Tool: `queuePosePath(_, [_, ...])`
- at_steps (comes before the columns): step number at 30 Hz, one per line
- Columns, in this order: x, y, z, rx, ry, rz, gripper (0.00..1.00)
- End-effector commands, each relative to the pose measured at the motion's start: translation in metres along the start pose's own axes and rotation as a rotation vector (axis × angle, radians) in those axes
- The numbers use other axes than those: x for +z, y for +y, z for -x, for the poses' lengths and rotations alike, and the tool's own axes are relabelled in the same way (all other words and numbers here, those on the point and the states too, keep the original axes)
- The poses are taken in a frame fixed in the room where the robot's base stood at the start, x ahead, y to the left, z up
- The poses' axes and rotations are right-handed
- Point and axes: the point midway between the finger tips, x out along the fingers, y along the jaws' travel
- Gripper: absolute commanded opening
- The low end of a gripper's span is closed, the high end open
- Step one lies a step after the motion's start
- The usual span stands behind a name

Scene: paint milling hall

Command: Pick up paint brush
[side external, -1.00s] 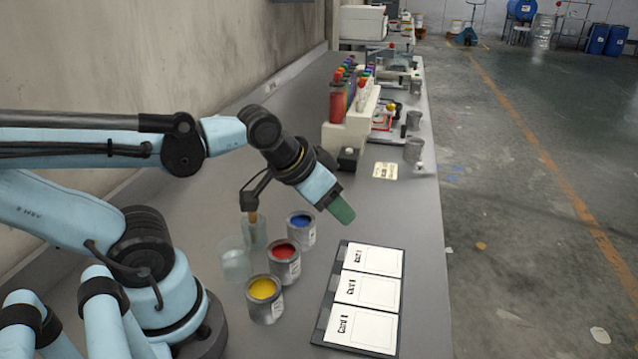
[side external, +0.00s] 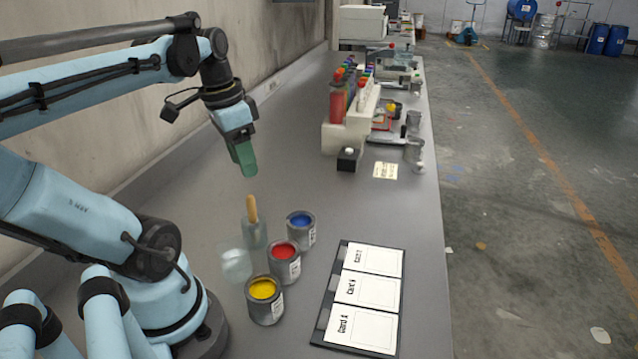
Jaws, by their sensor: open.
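The paint brush (side external: 252,209) stands handle up in a clear glass jar (side external: 255,236), with its wooden handle sticking out of the top. Its bristle end is not clear through the glass. My gripper (side external: 246,160) points down above the brush, slightly left of the handle in the picture, with a visible gap between them. Its green fingers overlap from this side, and nothing shows between them.
Open cans of blue (side external: 301,229), red (side external: 285,262) and yellow (side external: 264,299) paint stand close to the right. A card board (side external: 362,297) lies farther right. A bottle rack (side external: 350,125) stands behind.

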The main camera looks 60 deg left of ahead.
Motion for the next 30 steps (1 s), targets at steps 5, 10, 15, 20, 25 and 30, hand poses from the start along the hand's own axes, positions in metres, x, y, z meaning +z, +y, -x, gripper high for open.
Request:
queuePosePath(5, [0.006,-0.004,-0.001,0.014,-0.014,-0.001,0.49])
queuePosePath(10, [0.006,-0.004,-0.021,0.014,-0.014,-0.003,0.49])
queuePosePath(15, [0.006,-0.003,-0.043,0.013,-0.013,-0.003,0.49])
queuePosePath(20, [0.006,-0.003,-0.058,0.013,-0.013,-0.003,0.49])
queuePosePath(25, [0.007,-0.003,-0.065,0.013,-0.013,-0.002,0.49])
queuePosePath(30, [0.007,-0.004,-0.073,0.013,-0.013,-0.001,0.49])
